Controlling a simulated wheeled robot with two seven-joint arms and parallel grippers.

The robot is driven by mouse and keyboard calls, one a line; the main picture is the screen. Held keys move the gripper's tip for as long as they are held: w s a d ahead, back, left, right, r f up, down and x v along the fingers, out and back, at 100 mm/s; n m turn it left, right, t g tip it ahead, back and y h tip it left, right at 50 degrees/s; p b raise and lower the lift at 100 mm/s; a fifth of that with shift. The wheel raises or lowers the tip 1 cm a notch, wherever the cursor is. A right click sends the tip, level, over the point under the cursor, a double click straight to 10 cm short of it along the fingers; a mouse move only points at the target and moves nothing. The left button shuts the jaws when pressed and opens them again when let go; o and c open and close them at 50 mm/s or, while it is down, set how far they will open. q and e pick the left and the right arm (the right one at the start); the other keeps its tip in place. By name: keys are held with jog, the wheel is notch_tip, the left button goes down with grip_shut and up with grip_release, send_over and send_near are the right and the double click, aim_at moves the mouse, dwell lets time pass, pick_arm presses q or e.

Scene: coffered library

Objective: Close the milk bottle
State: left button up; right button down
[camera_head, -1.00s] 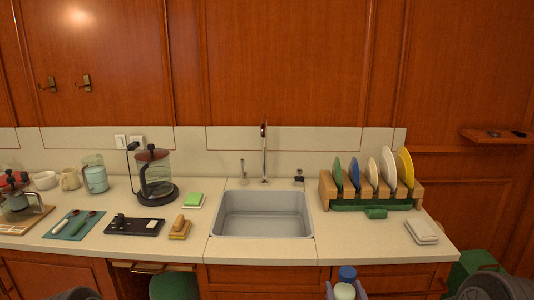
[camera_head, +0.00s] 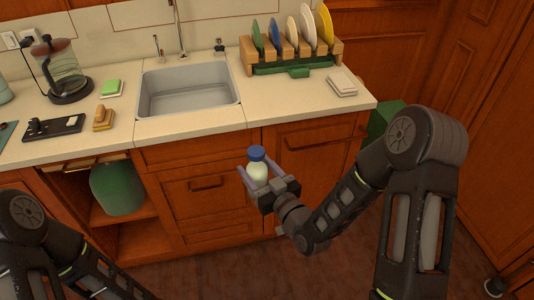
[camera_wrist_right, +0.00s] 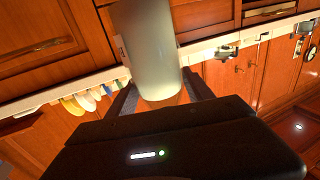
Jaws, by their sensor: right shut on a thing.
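The milk bottle (camera_head: 259,173) is pale with a blue cap (camera_head: 256,153) at its top. It is roughly upright in front of the lower cabinets, below counter height. My right gripper (camera_head: 260,178) is shut on the bottle's body, one finger on each side. In the right wrist view the pale bottle (camera_wrist_right: 148,48) fills the top middle between my fingers, and its top is out of frame. I cannot tell how tightly the cap sits. My left arm shows at the bottom left of the head view, but its gripper is out of frame.
The counter (camera_head: 190,128) holds a sink (camera_head: 188,92), a dish rack (camera_head: 292,62) with several plates, a white stack (camera_head: 342,84), a green sponge (camera_head: 111,88) and a coffee maker (camera_head: 62,75). A green bin (camera_head: 117,188) stands in an open cabinet. The counter's front right is clear.

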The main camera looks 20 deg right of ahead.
jog(key=s+a+f+n+g+y, duration=0.3)
jog(key=s+a+y, duration=0.3)
jog(key=a, duration=0.3)
jog(key=shift+s+a+f+n+g+y, duration=0.15)
jog(key=shift+f+n+g+y, duration=0.25)
jog(key=shift+n, duration=0.5)
pick_arm(q)
jog(key=shift+c, duration=0.6)
pick_arm(e)
jog(key=shift+f, duration=0.1)
